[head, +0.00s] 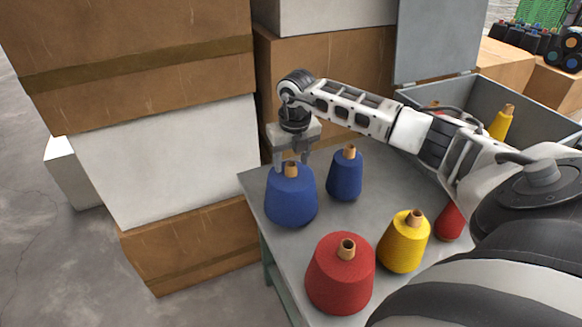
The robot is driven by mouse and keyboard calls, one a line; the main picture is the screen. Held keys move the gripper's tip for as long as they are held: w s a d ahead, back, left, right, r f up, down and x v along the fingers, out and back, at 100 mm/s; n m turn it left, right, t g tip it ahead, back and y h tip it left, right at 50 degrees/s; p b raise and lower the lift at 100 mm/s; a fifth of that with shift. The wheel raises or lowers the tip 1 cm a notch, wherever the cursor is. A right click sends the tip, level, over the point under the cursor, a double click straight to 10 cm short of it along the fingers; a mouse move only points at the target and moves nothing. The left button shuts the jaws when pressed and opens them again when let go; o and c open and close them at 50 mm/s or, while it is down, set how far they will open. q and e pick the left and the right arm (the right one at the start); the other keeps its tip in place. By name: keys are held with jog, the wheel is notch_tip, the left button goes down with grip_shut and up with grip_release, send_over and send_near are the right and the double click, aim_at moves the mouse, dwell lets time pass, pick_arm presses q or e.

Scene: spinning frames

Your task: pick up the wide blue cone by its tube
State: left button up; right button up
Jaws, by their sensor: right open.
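The wide blue cone (291,200) stands upright at the far left corner of the grey table, its tan tube (291,169) sticking up from the top. My right gripper (291,165) points down over this cone, with its fingers open at the height of the tube. The fingers appear to stand on either side of the tube; whether they touch it I cannot tell. A narrower blue cone (345,176) stands just to the right, apart from the wide one. My left gripper is not in view.
A wide red cone (341,275), a yellow cone (404,243) and a partly hidden red cone (449,222) stand on the table (287,240). Stacked boxes (170,150) rise close on the left. A grey bin (530,105) with a yellow cone (501,123) is at the back right.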

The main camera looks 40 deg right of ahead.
jog(key=shift+f, duration=0.2)
grip_shut()
jog(key=shift+r, duration=0.1)
dwell(1.1)
jog(key=shift+w+r, duration=0.1)
jog(key=shift+w, duration=0.05)
